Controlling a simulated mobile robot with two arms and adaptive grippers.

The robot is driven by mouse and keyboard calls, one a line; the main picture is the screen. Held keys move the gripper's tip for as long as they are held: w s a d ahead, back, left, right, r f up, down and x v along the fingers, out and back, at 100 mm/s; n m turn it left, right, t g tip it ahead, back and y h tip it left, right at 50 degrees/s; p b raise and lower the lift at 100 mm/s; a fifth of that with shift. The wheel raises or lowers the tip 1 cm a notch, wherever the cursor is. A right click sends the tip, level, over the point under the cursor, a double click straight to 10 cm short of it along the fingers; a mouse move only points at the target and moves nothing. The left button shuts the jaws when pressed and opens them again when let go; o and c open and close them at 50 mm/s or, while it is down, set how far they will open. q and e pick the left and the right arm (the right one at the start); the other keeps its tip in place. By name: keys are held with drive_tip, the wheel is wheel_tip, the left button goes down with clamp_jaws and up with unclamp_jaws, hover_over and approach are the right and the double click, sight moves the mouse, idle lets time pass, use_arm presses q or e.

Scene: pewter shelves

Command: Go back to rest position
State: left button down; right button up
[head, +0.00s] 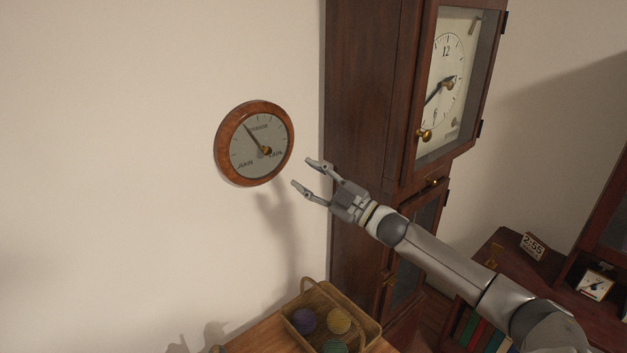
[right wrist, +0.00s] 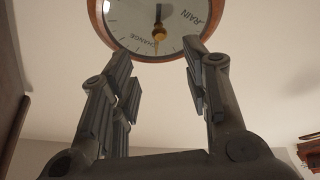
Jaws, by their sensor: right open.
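My right gripper (head: 308,175) is open and empty, raised in front of the wall. Its fingers point left toward a round wood-rimmed barometer (head: 257,143) and stand apart from it in the head view. In the right wrist view the open fingers (right wrist: 165,95) frame the lower part of the barometer dial (right wrist: 165,28), with nothing between them. The dial has a dark hand and a brass knob at its centre. My left gripper is not in view.
A tall wooden clock (head: 372,110) stands right beside my right gripper, with its glass door and brass knob. Below is a wicker basket (head: 300,332) holding several yarn balls. A low cabinet (head: 497,242) with a card and small clock stands at right. The wall at left is clear.

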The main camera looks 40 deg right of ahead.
drive_tip(key=shift+s+d+f, duration=0.1)
drive_tip(key=shift+s+d, duration=0.05)
drive_tip(key=shift+s, duration=0.25)
idle(0.3)
